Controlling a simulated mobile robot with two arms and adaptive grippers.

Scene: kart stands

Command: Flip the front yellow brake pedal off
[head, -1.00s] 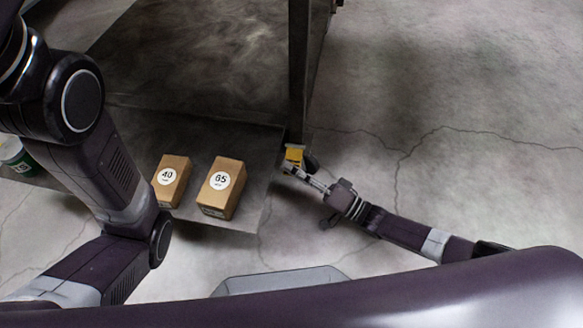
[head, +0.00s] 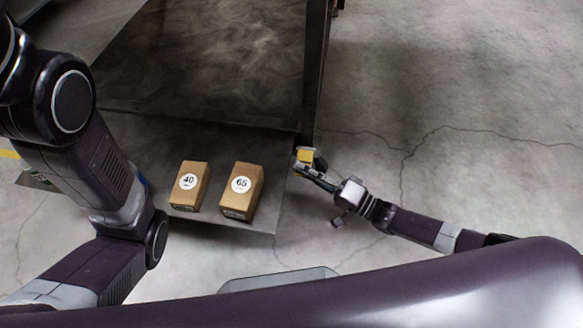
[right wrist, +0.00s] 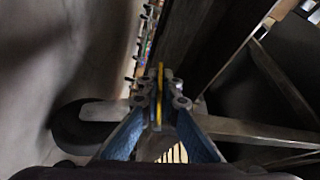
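The yellow brake pedal (head: 305,155) is low at the near right corner of the kart stand, beside a dark wheel (head: 320,160). In the right wrist view the pedal is a thin upright yellow edge (right wrist: 160,80) between the fingertips. My right gripper (right wrist: 160,92) has its fingers close together on both sides of it and looks shut on it. In the head view the right gripper (head: 318,178) reaches the pedal from the lower right. My left arm shows at the left, but its gripper is out of view.
Two cardboard boxes, marked 40 (head: 188,187) and 65 (head: 241,191), stand on the low shelf (head: 262,222) of the stand, left of the pedal. A dark upright post (head: 314,75) rises behind the pedal. The concrete floor (head: 460,110) to the right is clear.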

